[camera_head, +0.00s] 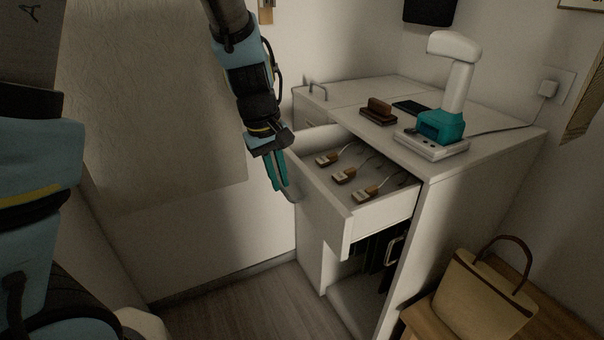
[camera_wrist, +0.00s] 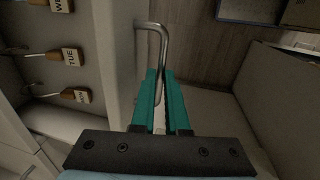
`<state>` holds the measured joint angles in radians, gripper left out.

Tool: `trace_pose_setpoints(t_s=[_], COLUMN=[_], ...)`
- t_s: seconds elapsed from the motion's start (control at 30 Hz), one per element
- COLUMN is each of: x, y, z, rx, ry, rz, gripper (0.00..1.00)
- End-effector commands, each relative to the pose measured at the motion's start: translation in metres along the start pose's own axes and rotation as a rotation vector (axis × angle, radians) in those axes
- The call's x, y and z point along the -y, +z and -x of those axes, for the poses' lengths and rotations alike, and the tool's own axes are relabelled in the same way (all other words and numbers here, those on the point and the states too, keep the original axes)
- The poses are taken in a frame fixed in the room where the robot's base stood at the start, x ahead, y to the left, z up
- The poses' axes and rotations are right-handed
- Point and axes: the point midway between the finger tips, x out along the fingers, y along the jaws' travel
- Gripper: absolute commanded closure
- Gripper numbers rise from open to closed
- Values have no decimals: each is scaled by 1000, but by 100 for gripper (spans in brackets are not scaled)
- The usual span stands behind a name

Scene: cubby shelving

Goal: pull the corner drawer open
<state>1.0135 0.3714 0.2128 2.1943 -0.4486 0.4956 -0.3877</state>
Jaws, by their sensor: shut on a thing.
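The white drawer (camera_head: 337,205) is pulled well out of the white cabinet (camera_head: 462,200), and several tagged items with wooden handles lie inside it. My gripper (camera_head: 281,188) is at the drawer's front face, pointing down. In the wrist view, the teal fingers of my gripper (camera_wrist: 166,95) are shut around the metal bar handle (camera_wrist: 151,26) of the drawer. In the wrist view, the drawer's front panel (camera_wrist: 118,60) runs along the left of the fingers. In the head view the handle is mostly hidden by my fingers.
On the cabinet top are a white and teal device (camera_head: 440,125), a brown wooden block (camera_head: 378,112) and a dark flat object (camera_head: 411,107). A tan bag (camera_head: 484,297) stands on a wooden surface at the lower right. The floor (camera_head: 235,312) in front of the drawer is clear.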

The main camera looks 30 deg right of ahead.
Motion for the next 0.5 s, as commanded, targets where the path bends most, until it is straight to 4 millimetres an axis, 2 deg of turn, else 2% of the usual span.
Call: trace_pose_setpoints(t_s=[0.2,0.5], x=[20,24], y=[-1,-1], z=[3,5], rx=[-1,-1], ry=[1,1], rz=[2,0], gripper=[100,100])
